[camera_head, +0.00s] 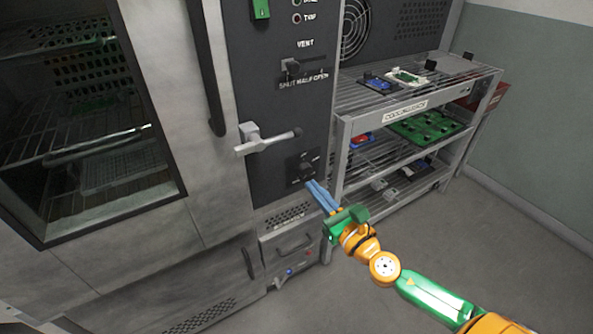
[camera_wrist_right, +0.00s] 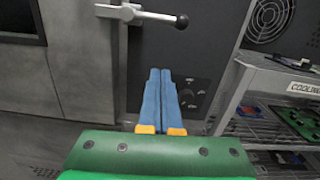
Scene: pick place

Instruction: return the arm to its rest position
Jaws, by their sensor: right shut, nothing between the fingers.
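My right arm comes in from the lower right in the head view. Its right gripper (camera_head: 312,186) has blue fingers that lie side by side, shut and empty, in front of the dark control panel (camera_head: 268,95) of the oven. In the right wrist view the gripper (camera_wrist_right: 168,72) also shows shut, pointing at the panel below a lever handle (camera_wrist_right: 140,14). I cannot tell from the pictures whether the fingertips touch the panel. My left gripper is not in view.
The oven's glass door (camera_head: 90,130) fills the left, with a long handle beside it. A lever handle (camera_head: 268,140) juts from the panel. A wire cooling rack (camera_head: 345,160) with circuit boards stands close on the right. Open floor (camera_head: 480,240) lies at the lower right.

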